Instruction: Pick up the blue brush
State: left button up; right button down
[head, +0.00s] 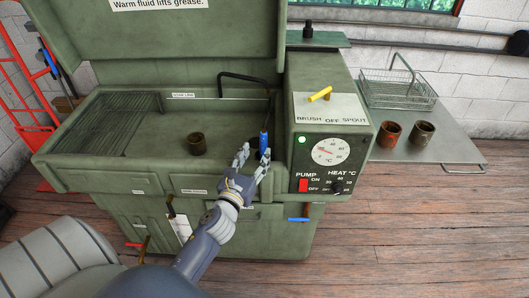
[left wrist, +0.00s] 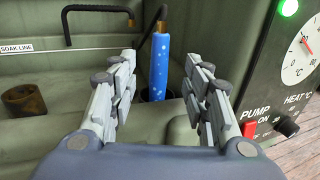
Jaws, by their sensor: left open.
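The blue brush (head: 264,141) stands upright at the right end of the green wash basin, close to the control box. In the left wrist view the blue brush (left wrist: 159,62) has a speckled handle, and its lower end sits in a dark round holder. A black hose shows at its top. My left gripper (head: 254,158) is open at the front of the basin, with its fingers pointing at the brush. In the left wrist view the brush shows between and beyond the fingertips of the left gripper (left wrist: 161,70), apart from them. My right gripper is not in view.
A rusty cup (head: 197,144) sits in the basin left of the brush. The control box (head: 318,150) with gauge and switches stands close on the right. A side shelf (head: 455,148) holds a wire basket (head: 399,89) and two cups. The basin's left part is clear.

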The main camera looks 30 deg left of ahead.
aim_at(262, 144)
pick_arm(q)
jog(key=shift+w+a, duration=0.15)
jog(key=shift+w, duration=0.55)
jog(key=shift+w+a, duration=0.1)
jog(key=shift+w, duration=0.25)
jog(key=shift+w+a, duration=0.1)
jog(key=shift+w, duration=0.35)
jog(key=p+x, duration=0.1)
jog(key=x, duration=0.3)
jog(key=shift+f, duration=0.2)
jog(key=shift+w, duration=0.3)
grip_shut()
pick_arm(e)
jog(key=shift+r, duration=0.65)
